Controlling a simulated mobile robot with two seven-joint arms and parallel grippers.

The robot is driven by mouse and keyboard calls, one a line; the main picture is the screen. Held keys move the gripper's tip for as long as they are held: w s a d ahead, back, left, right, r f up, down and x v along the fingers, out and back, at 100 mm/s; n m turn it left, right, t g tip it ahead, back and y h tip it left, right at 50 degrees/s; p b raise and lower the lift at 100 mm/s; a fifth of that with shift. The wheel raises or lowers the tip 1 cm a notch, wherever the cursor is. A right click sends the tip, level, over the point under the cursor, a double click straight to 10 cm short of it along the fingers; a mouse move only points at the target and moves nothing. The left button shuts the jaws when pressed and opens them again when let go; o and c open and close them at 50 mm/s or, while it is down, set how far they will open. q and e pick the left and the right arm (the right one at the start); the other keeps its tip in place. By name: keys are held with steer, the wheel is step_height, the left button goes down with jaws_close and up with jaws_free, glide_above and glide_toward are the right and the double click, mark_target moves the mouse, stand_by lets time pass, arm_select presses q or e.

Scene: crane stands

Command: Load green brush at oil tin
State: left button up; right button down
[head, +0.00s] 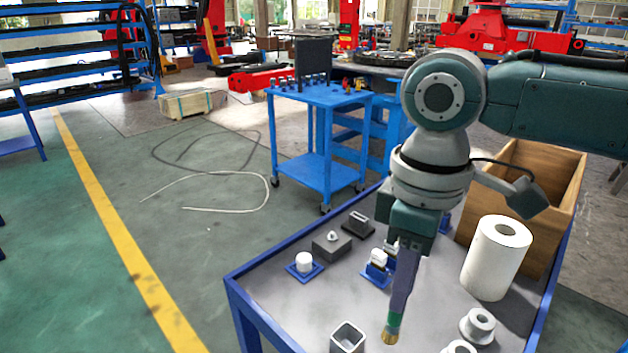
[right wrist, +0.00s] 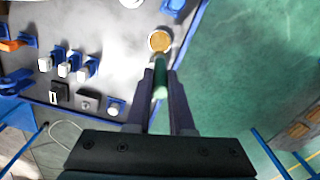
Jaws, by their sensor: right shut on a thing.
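My right gripper (head: 401,262) points down over the bench and is shut on the green brush (head: 402,295). The brush hangs nearly upright, with its tan bristle end (head: 390,334) lowest. In the right wrist view the green handle (right wrist: 160,82) lies between the two fingers (right wrist: 161,72). Just beyond it is a round tin with an amber top (right wrist: 159,41), which looks like the oil tin; I cannot tell whether the brush touches it. I cannot make out this tin in the head view. My left gripper is out of view.
The blue-edged bench (head: 262,298) holds a white roll (head: 496,258), a wooden box (head: 520,190), a square tube (head: 347,338), a white spool (head: 478,325) and small blocks (head: 332,246). A blue cart (head: 318,172) stands behind. Open floor lies to the left.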

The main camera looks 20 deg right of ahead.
mark_target(397, 331)
steer(key=shift+s+d+f, duration=0.2)
steer(key=shift+s+f, duration=0.1)
steer(key=shift+f, duration=0.45)
steer(key=shift+w+f+b, duration=0.1)
steer(key=shift+f+b, duration=0.5)
steer(key=shift+b, duration=0.3)
step_height(397, 331, down, 4)
steer(key=b, duration=0.4)
steer(key=shift+r, duration=0.25)
steer(key=shift+f+b, duration=0.5)
steer(key=shift+b, duration=0.2)
steer(key=shift+f, duration=0.5)
